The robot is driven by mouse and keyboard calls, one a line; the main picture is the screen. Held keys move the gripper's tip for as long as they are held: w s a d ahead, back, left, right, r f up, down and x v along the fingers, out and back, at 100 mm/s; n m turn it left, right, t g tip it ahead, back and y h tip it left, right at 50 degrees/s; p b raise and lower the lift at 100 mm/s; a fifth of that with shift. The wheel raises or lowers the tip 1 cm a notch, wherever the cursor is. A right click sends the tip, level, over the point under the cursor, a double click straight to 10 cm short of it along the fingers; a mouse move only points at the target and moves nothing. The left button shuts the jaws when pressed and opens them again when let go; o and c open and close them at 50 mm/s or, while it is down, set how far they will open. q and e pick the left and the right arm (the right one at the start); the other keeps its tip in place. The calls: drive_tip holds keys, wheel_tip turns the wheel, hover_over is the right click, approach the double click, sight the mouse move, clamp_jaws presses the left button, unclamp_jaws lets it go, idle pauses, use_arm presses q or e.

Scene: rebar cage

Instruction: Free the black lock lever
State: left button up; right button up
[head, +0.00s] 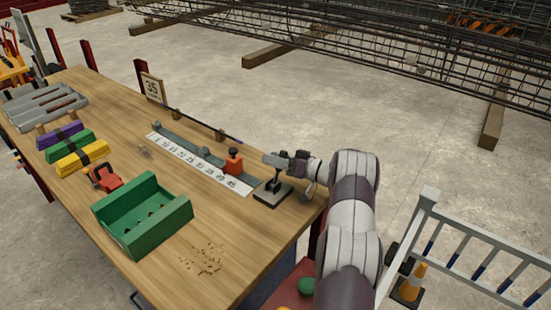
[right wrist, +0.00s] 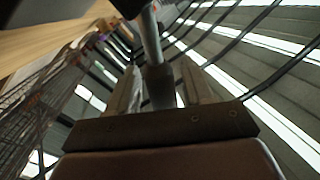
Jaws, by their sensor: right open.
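The black lock lever (head: 273,180) stands on a dark square base (head: 272,194) at the right end of the workbench. My right gripper (head: 278,161) comes in from the right and is at the top of the lever. In the right wrist view, my right gripper (right wrist: 160,85) is open, with one finger on each side of a grey post with a dark sleeve (right wrist: 160,88), which appears to be the lever. I cannot tell whether the fingers touch it. My left gripper is not in view.
An orange-red stop block (head: 233,162) sits on the numbered strip (head: 200,166) left of the lever. A green tray (head: 140,218), a red tool (head: 105,178) and coloured bundles (head: 82,158) lie further left on the wooden bench (head: 165,276). A railing (head: 470,240) stands right.

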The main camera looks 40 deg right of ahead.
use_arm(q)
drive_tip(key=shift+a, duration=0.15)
use_arm(e)
drive_tip(key=shift+a+r, duration=0.15)
clamp_jaws()
